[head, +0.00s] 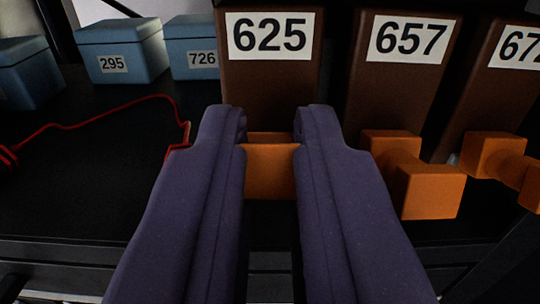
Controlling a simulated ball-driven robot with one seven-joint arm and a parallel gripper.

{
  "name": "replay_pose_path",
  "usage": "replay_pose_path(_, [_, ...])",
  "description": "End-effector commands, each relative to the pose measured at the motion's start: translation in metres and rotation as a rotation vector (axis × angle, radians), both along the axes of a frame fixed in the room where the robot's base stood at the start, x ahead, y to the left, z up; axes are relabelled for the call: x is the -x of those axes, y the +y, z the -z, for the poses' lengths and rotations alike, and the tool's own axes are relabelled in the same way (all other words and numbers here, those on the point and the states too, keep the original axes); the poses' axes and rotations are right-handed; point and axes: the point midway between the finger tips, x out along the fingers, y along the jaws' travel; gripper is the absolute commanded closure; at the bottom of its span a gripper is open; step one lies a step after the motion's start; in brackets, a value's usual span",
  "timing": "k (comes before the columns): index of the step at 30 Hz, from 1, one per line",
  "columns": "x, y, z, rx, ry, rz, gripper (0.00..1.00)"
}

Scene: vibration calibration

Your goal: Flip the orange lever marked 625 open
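The brown block labelled 625 (269,85) stands at the top centre of the head view. Its orange lever (270,172) sticks out toward me below the label. My gripper (271,125) has its two purple fingers on either side of this lever, one left and one right. The fingers look close to or touching the lever's sides; whether they grip it firmly I cannot tell. The fingers hide the lever's sides.
To the right stand brown blocks labelled 657 (405,80) and 67-something (510,85), with orange levers (430,190) and (500,158). Blue boxes 295 (120,50) and 726 (195,48) stand back left. A red cable (95,117) lies on the black surface (90,195).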

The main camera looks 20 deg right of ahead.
Motion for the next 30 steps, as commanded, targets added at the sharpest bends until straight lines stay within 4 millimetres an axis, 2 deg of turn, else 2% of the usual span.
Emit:
replay_pose_path(5, [0.0,0.0,0.004,0.005,-0.016,0.0,1.0])
replay_pose_path(16, [0.0,0.001,0.015,0.049,-0.171,-0.001,1.0])
replay_pose_path(30, [0.001,0.0,0.008,0.075,-0.263,0.0,1.0])
